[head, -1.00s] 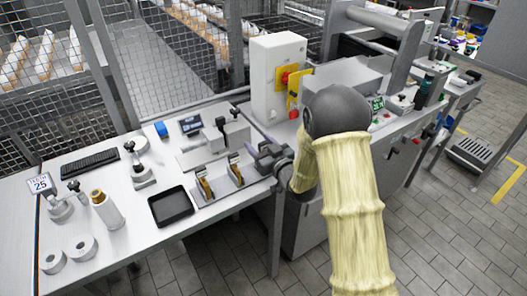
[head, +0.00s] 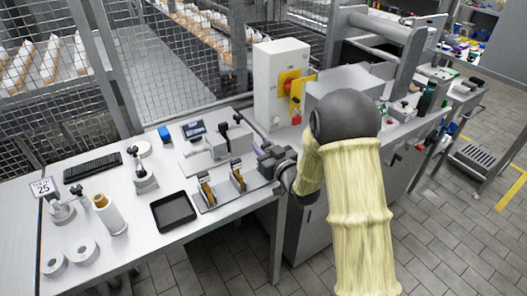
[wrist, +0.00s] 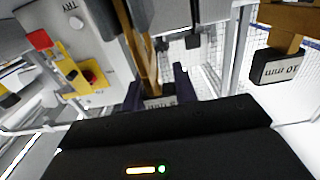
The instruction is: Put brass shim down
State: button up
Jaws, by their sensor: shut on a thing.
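My gripper (head: 266,158) is at the right end of the bench, just right of a small rack (head: 222,194) with upright brass strips. In the wrist view its dark fingers (wrist: 158,94) are shut on the labelled dark end of a brass shim (wrist: 146,50). The number on that label is too blurred to read. The shim's strip runs away from the fingers toward the top of the picture. A second brass shim (wrist: 288,45) with a "10 mm" label hangs apart at the right. In the head view I cannot tell the held shim from the rack's strips.
A black tray (head: 173,212) lies left of the rack. A grey clamp device (head: 228,140) stands behind it. A white switch box (head: 281,82) with a red and yellow switch stands behind my gripper. Bare bench shows in front of the tray.

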notch_tip(320, 180, up, 8)
jog(key=shift+r, duration=0.2)
jog(key=shift+w, duration=0.1)
dwell(0.6)
